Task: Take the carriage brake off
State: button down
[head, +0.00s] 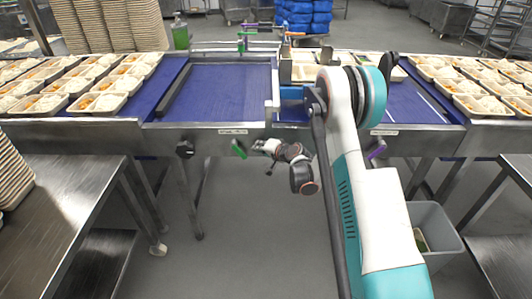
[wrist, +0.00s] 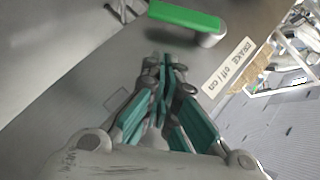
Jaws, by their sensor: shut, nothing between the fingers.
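The brake handle is a green lever (head: 238,148) on the front metal face of the conveyor, below a small white label (head: 233,131). In the wrist view the green handle (wrist: 185,17) is at the top, with a round grey pivot at its right end. The label (wrist: 229,68) beside it reads "BRAKE off / on". My gripper (head: 257,146) is just right of the handle in the head view. In the wrist view my gripper (wrist: 163,62) is shut and empty, its fingertips short of the handle with a visible gap in the picture.
A blue conveyor belt (head: 228,92) runs behind the metal front. Filled trays (head: 97,103) stand on the left, more (head: 483,105) on the right. A black knob (head: 185,148) and purple lever (head: 377,149) flank the handle.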

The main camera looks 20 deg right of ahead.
aim_at(239, 150)
jog(key=shift+w+a+f+b, duration=0.3)
jog(key=shift+a+f, duration=0.25)
jog(key=shift+a, duration=0.25)
jog(key=shift+w+a+f+b, duration=0.15)
jog(key=shift+a+f+b, duration=0.2)
jog(key=shift+a+f, duration=0.3)
jog(key=shift+a, duration=0.1)
